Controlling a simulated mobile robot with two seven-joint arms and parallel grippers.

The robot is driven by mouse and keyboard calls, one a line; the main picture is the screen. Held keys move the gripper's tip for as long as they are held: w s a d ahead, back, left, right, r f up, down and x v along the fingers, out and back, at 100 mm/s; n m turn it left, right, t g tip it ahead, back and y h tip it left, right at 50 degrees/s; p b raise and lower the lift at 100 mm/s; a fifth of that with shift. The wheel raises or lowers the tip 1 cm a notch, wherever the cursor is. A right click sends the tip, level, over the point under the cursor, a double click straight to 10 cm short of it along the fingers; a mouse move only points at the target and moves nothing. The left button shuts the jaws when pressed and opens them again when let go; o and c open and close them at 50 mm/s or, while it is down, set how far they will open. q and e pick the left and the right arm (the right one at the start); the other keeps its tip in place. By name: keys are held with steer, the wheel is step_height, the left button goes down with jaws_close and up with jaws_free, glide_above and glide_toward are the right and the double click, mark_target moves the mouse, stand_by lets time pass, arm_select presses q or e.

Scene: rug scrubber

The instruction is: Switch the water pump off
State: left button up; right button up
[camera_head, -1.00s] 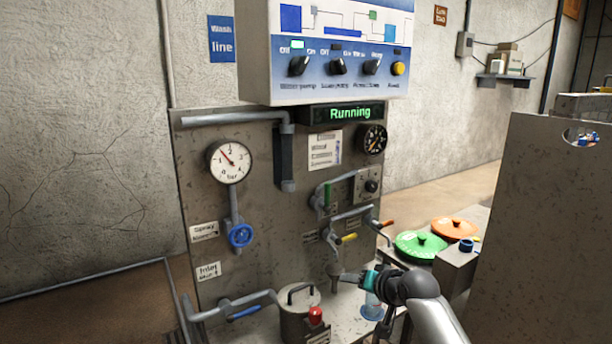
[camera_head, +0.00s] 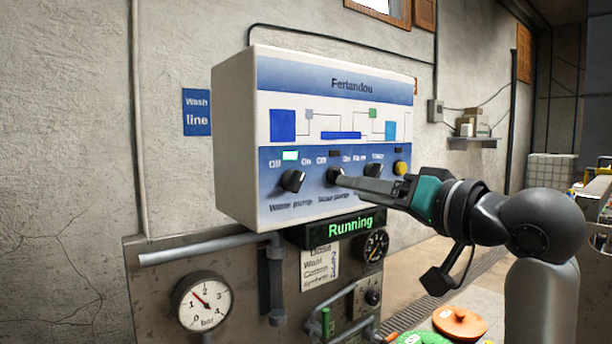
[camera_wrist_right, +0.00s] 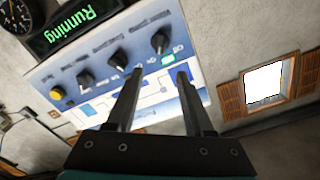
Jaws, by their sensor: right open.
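The control box (camera_head: 335,86) hangs on the wall, with a blue strip of black knobs. The water pump knob (camera_head: 293,180) is the leftmost and seems to tilt up-right, toward "On". A lamp (camera_head: 290,155) above it is lit pale green. My right gripper (camera_head: 338,181) is in front of the panel, its fingers overlapping the second knob (camera_head: 335,174). In the right wrist view the gripper (camera_wrist_right: 160,73) is open and empty. The water pump knob (camera_wrist_right: 160,42) shows beyond and between its fingertips, apparently untouched. My left gripper is out of view.
A green "Running" display (camera_head: 348,225) sits under the box. A third knob (camera_head: 374,170) and a yellow button (camera_head: 400,167) are to the right. A pressure gauge (camera_head: 202,302) and pipes are below.

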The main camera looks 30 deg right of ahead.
mark_target(301, 179)
steer(key=w, duration=0.4)
steer(key=w+p, duration=0.1)
steer(key=w, duration=0.3)
steer(key=w+a+p, duration=0.1)
steer(key=w, duration=0.3)
steer(key=shift+w, duration=0.85)
jaws_close()
